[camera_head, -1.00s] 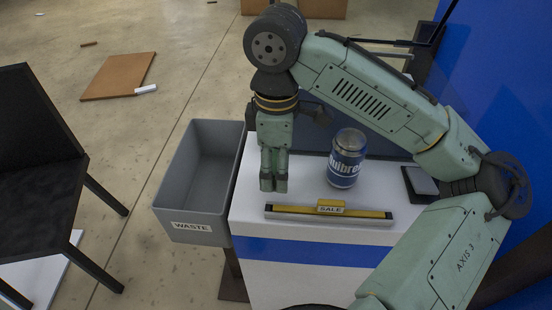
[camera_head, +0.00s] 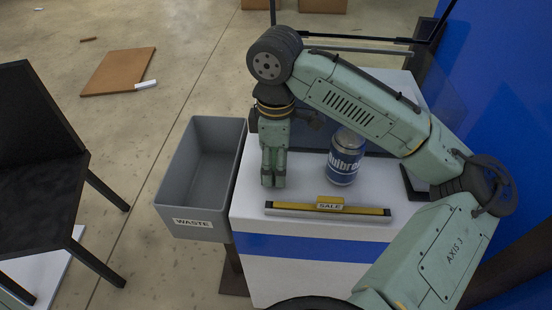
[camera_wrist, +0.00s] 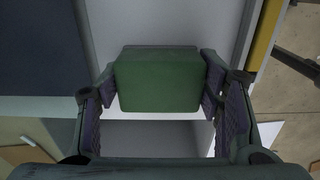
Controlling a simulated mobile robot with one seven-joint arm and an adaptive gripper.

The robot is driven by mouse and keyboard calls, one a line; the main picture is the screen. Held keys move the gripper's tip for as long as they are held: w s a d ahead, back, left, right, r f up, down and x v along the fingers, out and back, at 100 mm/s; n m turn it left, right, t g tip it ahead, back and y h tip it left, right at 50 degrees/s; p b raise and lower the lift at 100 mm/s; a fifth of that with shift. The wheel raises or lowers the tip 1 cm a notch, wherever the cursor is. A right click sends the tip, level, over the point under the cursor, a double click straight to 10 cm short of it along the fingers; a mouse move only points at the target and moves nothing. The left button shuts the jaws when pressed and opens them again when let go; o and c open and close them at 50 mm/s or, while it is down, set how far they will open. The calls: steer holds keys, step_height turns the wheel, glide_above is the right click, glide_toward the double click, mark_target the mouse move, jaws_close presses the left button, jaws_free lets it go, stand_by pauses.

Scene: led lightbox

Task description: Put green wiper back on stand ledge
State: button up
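A dark green block, which I take as the green wiper (camera_wrist: 158,82), fills the space between my fingers in the wrist view. My gripper (camera_wrist: 159,88) has its pads against the block's left and right sides and appears shut on it. In the head view my gripper (camera_head: 273,178) points down over the left part of the white stand (camera_head: 300,228), left of the can. Where the wiper begins there is hard to tell, as its green resembles my arm. Whether it touches the stand top is unclear.
A blue can (camera_head: 346,158) stands right of my gripper. A yellow and grey bar with a SALE tag (camera_head: 328,207) lies along the stand's front edge. A grey WASTE bin (camera_head: 182,209) adjoins the stand's left side. A blue wall (camera_head: 500,110) rises at right.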

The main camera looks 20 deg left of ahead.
steer(key=shift+o, duration=0.9)
steer(key=shift+r, duration=0.1)
step_height(320, 180, up, 12)
steer(key=shift+r, duration=0.15)
